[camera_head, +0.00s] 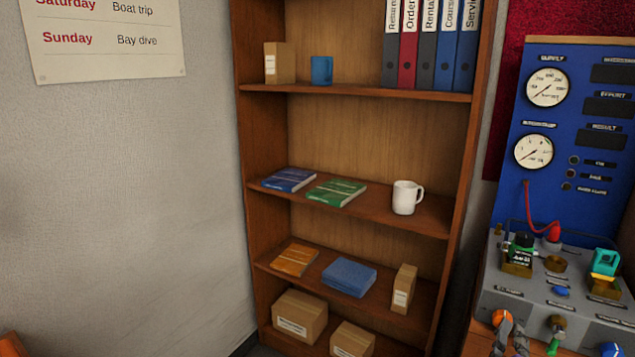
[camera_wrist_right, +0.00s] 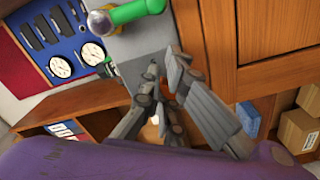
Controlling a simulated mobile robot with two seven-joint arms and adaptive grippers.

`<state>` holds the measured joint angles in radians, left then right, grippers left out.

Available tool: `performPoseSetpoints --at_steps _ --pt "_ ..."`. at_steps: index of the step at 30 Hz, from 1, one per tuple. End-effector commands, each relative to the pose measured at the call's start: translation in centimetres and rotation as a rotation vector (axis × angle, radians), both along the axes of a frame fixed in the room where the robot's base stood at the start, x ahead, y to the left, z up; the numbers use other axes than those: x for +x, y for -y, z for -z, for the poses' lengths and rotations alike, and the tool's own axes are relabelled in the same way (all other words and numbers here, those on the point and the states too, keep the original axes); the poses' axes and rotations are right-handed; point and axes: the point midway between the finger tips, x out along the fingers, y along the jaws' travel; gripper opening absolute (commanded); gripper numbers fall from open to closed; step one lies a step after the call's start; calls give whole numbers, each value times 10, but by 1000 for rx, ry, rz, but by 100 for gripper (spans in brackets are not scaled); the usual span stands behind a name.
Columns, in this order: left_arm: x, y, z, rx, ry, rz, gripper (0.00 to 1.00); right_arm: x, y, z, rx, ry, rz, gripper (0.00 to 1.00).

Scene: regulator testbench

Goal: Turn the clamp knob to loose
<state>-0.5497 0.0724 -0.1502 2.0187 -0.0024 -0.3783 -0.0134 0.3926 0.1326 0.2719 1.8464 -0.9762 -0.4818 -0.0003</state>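Several coloured knobs sit on the front of the test bench: an orange knob (camera_head: 502,317), a green knob (camera_head: 556,326) and a blue knob (camera_head: 611,349). The labels are too small to read, so I cannot tell which is the clamp knob. My right gripper (camera_head: 510,338) is at the orange knob, its grey fingers apart just in front of and below it. In the right wrist view the gripper (camera_wrist_right: 164,76) shows a gap between its fingertips, and a small orange spot shows beyond. The green knob (camera_wrist_right: 130,12) is beside it. Contact is unclear. My left gripper is not in view.
The bench's grey top (camera_head: 515,284) carries small valves and fittings, with a blue gauge panel (camera_head: 575,130) behind. A wooden bookshelf (camera_head: 450,190) stands close on the left, holding boxes, books, binders and a white mug (camera_head: 406,197).

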Motion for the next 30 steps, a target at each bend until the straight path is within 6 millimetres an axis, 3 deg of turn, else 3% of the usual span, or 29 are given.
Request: performPoseSetpoints --at_steps 6,30 --pt "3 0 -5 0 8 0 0 0 3 -8 -3 5 3 0" --pt "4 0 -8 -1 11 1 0 -5 10 -8 -2 4 4 0"
